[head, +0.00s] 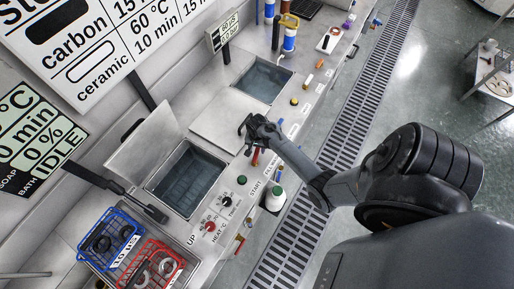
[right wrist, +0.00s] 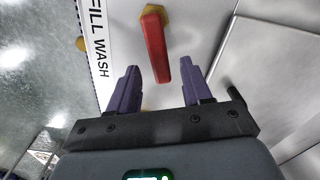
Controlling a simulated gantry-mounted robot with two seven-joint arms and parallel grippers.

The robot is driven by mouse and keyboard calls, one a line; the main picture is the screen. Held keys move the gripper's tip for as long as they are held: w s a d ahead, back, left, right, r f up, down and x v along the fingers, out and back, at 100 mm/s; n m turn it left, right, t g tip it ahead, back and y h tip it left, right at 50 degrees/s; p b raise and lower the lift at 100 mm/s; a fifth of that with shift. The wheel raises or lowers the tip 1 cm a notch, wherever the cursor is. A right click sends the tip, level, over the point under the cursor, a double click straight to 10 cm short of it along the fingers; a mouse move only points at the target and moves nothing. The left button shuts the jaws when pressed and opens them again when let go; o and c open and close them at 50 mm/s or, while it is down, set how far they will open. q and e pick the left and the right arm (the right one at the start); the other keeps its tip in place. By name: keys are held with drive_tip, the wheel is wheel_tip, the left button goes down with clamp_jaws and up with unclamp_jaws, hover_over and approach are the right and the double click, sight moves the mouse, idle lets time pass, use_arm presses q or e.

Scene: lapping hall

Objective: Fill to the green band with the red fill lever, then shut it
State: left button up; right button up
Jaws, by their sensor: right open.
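The red fill lever (right wrist: 157,50) is in the right wrist view, beside a "FILL WASH" label (right wrist: 100,45), with its brass end at the top. In the head view the red lever (head: 256,157) shows small on the front panel, just below my right gripper (head: 246,136). My right gripper is open; its two purple fingers (right wrist: 160,88) stand apart, with the lever's free end between and just beyond their tips, no clear contact. The open wash tank (head: 184,182) is left of the lever, its lid up. I cannot make out a green band. My left gripper is out of view.
A wall display (head: 42,145) reads 0% and IDLE. Blue (head: 108,240) and red (head: 152,268) baskets with parts stand at the lower left. A second tank (head: 262,80) is at the back.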

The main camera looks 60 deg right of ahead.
drive_tip(key=shift+f, duration=0.65)
drive_tip(key=shift+c, duration=0.2)
clamp_jaws()
